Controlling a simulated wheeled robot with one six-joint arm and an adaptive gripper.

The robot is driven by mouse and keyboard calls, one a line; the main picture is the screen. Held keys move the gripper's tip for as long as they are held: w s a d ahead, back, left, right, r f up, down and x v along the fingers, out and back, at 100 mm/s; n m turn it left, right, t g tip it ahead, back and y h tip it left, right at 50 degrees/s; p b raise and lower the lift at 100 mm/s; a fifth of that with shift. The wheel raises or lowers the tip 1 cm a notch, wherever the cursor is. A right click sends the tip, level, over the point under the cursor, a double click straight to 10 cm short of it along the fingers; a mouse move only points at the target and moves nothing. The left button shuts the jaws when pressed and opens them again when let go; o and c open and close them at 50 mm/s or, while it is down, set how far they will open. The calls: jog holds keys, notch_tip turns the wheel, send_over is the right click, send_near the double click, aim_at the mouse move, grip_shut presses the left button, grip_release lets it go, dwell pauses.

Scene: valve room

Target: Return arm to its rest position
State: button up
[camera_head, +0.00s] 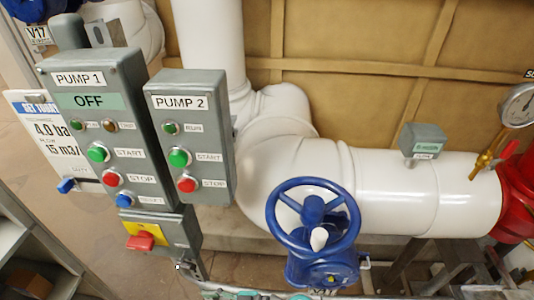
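Neither my arm nor my gripper shows in the head view, so its pose and whether it is open or shut cannot be seen. The view holds a blue handwheel valve (313,222) in front of a large white pipe (395,190). To the left stand the grey PUMP 1 box (108,130) with an OFF display and the grey PUMP 2 box (190,135). Both boxes carry green START and red STOP buttons.
A red switch on a yellow plate (158,232) sits below PUMP 1. A pressure gauge (518,105) and a red flange (515,195) are at the right. A grey shelf (30,245) stands lower left. Part of a greenish-topped object (245,294) shows at the bottom edge.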

jog(key=s+d+f+m+t+h, duration=0.4)
jog(key=s+d+f+m+h, duration=0.15)
jog(key=d, duration=0.45)
jog(key=s+d+f+m+t+h, duration=0.45)
jog(key=d+m, duration=0.25)
jog(key=d, duration=0.3)
jog(key=s+d+r+m+t+h, duration=0.35)
jog(key=s+d+r, duration=0.25)
jog(key=s+d, duration=0.35)
jog(key=s+d+r+h, duration=0.1)
jog(key=s+r, duration=0.1)
jog(key=r, duration=0.3)
jog(key=s+d+r+m+t+h, duration=0.1)
jog(key=s+r, duration=0.2)
jog(key=r, duration=0.3)
jog(key=shift+s+d+t+h, duration=0.2)
jog(key=shift+d+t+h, duration=0.05)
jog(key=shift+t+h, duration=0.1)
